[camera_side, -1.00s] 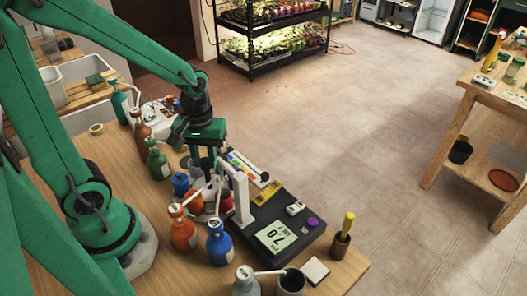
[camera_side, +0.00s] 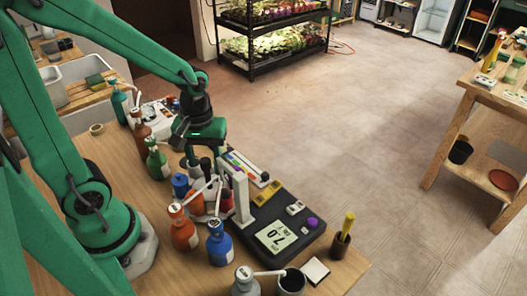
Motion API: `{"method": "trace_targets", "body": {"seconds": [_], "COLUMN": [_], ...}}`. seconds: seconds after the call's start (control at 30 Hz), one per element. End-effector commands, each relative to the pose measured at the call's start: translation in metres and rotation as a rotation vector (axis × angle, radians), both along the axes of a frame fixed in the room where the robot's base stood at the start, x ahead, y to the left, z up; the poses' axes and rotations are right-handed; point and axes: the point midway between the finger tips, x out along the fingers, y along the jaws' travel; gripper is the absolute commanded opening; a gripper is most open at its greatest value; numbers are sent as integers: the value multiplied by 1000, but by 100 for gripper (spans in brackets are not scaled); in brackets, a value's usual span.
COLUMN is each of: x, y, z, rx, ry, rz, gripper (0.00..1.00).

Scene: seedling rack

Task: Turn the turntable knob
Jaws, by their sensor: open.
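The turntable (camera_side: 207,216) is a light, low round platform on the wooden table, mostly hidden by the cups and bottles around it. A dark upright knob (camera_side: 206,164) shows at its middle. A red cup (camera_side: 227,201) and a blue container (camera_side: 180,185) are close by.
Orange (camera_side: 183,234) and blue (camera_side: 219,243) bottles stand in front. A white post (camera_side: 241,198) rises close on the right, by a dark device with a display (camera_side: 276,237). Green (camera_side: 156,163) and brown (camera_side: 141,130) bottles are on the left.

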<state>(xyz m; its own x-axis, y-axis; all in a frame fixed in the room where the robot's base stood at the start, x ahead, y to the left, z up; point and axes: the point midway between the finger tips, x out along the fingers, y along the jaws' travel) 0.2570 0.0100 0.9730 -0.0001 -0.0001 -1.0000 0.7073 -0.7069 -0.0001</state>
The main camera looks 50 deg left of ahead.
Motion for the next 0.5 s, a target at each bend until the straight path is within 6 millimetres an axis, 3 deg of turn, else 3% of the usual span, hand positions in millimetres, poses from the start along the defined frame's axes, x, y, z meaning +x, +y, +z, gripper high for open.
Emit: {"method": "trace_targets", "body": {"seconds": [0.27,0.5], "x": [1,1], "y": [0,0], "z": [13,40], "rx": [0,0], "ry": [-3,-6], "rz": [0,0], "gripper": [47,47]}}
